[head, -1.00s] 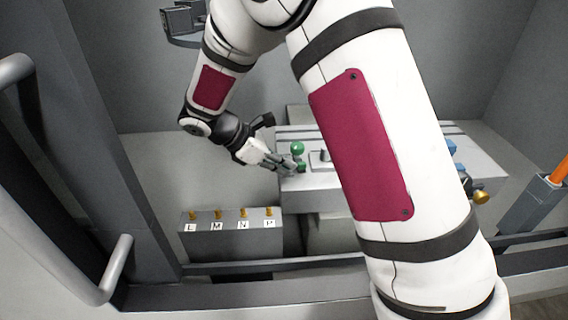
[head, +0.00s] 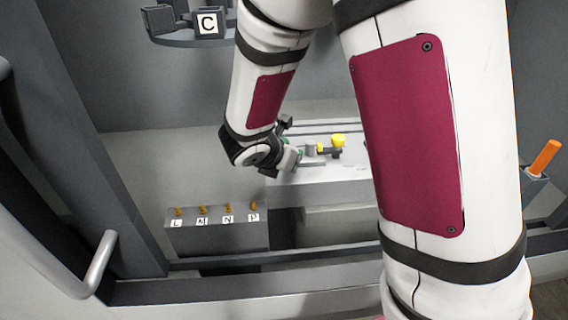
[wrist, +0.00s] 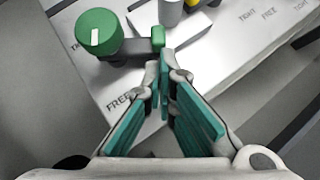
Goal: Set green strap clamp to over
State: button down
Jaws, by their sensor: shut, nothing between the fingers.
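The green strap clamp shows in the wrist view as a round green knob (wrist: 97,32) with a white mark, on a dark arm that ends in a small green block (wrist: 158,38). The word FREE is printed on the pale top near it. My gripper (wrist: 164,62) is shut and empty, its fingertips close to the small green block; I cannot tell whether they touch. In the head view my gripper (head: 300,162) is over the front left of the bench and hides most of the green clamp.
A yellow knob (head: 338,140) stands right of my gripper on the bench (head: 345,178). A lower box (head: 215,238) with several brass pegs marked L to P stands front left. A C-marked block (head: 208,23) is at upper left, an orange rod (head: 546,157) at right.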

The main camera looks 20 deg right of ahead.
jog(key=shift+w+d+b, duration=0.25)
jog(key=shift+d+b, duration=0.25)
jog(key=shift+d, duration=0.95)
dwell(0.9)
